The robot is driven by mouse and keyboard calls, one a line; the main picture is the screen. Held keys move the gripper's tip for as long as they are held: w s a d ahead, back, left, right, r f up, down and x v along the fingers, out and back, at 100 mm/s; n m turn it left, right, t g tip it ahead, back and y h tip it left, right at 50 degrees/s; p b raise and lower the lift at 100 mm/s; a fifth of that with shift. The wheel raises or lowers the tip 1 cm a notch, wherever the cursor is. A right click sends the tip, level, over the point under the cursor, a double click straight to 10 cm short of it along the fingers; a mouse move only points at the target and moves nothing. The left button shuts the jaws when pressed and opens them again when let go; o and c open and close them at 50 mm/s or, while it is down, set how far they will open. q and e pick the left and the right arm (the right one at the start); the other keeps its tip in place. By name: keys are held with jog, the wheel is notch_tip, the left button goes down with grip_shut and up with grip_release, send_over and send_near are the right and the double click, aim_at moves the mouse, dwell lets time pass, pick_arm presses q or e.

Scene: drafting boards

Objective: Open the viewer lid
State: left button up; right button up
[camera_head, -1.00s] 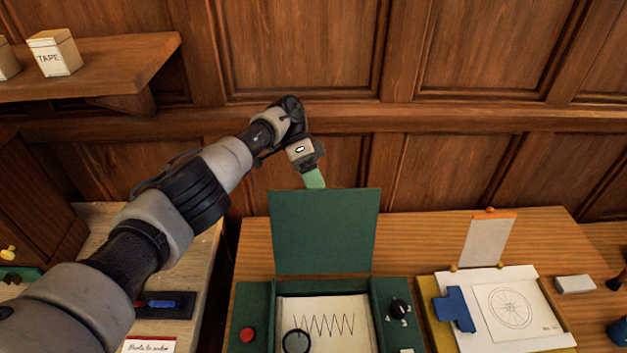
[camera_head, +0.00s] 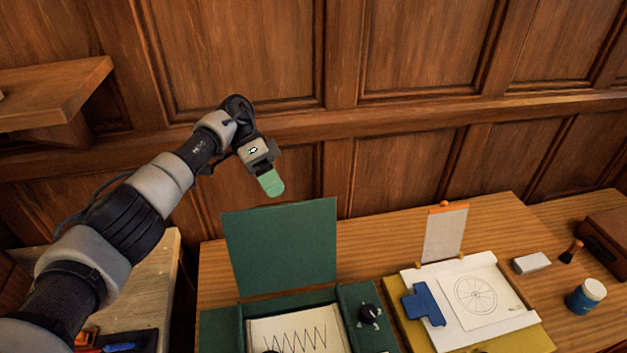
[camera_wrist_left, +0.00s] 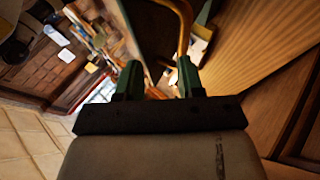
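The viewer is a dark green box (camera_head: 358,296) on the wooden desk, with a sheet with a zigzag line (camera_head: 300,336) inside it. Its flat green lid (camera_head: 280,247) stands raised, roughly upright, at the back of the box, so the inside is exposed. My left gripper (camera_head: 271,184), with green fingers, is just above and behind the lid's top edge, with a small gap showing. In the left wrist view the two fingers (camera_wrist_left: 158,80) are apart with nothing between them. A curved brass-coloured bar (camera_wrist_left: 184,22) shows beyond them. My right gripper is not in view.
Right of the viewer is a board with a wheel drawing (camera_head: 475,292), a blue clip (camera_head: 423,304) and an upright card (camera_head: 445,234). An eraser-like block (camera_head: 531,263) and blue jar (camera_head: 586,295) lie farther right. A panelled wall stands behind; a shelf (camera_head: 50,95) is upper left.

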pick_arm(q)
jog(key=s+d+r+b, duration=0.1)
jog(key=d, duration=0.2)
jog(key=s+d+r+b, duration=0.1)
jog(key=d+r, duration=0.1)
jog(key=d, duration=0.1)
jog(key=s+d+r+b, duration=0.1)
jog(key=d+r, duration=0.1)
jog(key=d, duration=0.1)
jog(key=shift+s+r, duration=0.15)
jog(key=shift+s+d+r, duration=0.2)
jog(key=shift+d+r, duration=0.15)
jog(key=shift+r, duration=0.1)
